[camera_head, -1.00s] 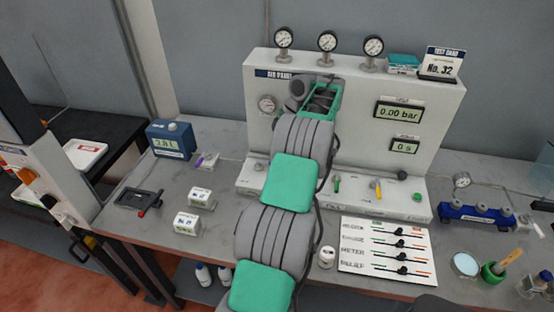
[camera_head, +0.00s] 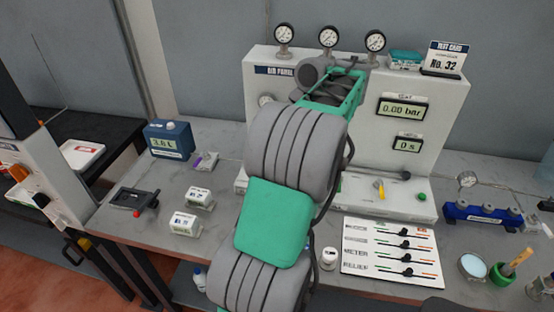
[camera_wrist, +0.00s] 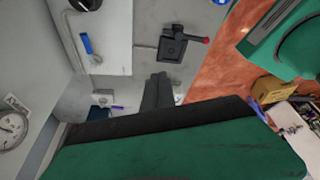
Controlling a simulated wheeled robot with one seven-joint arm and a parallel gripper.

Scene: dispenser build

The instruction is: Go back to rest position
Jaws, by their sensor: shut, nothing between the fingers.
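My arm rises across the middle of the head view in front of the white air panel (camera_head: 262,85), and its end hides part of the panel face. My gripper shows in the wrist view (camera_wrist: 158,82) as dark fingers, closed together and empty. The fingers hang above the grey bench top (camera_wrist: 190,14), apart from anything on it. In the wrist view a black device with a red-tipped lever (camera_wrist: 174,46) lies beyond the fingertips. The same device is at the left of the bench in the head view (camera_head: 137,201).
A blue meter box (camera_head: 169,140) and small white blocks (camera_head: 200,197) stand left of my arm. A slider board (camera_head: 388,248), blue manifold (camera_head: 482,214) and green cup (camera_head: 502,274) are at the right. Gauges (camera_head: 328,38) and a test card (camera_head: 445,58) top the panel.

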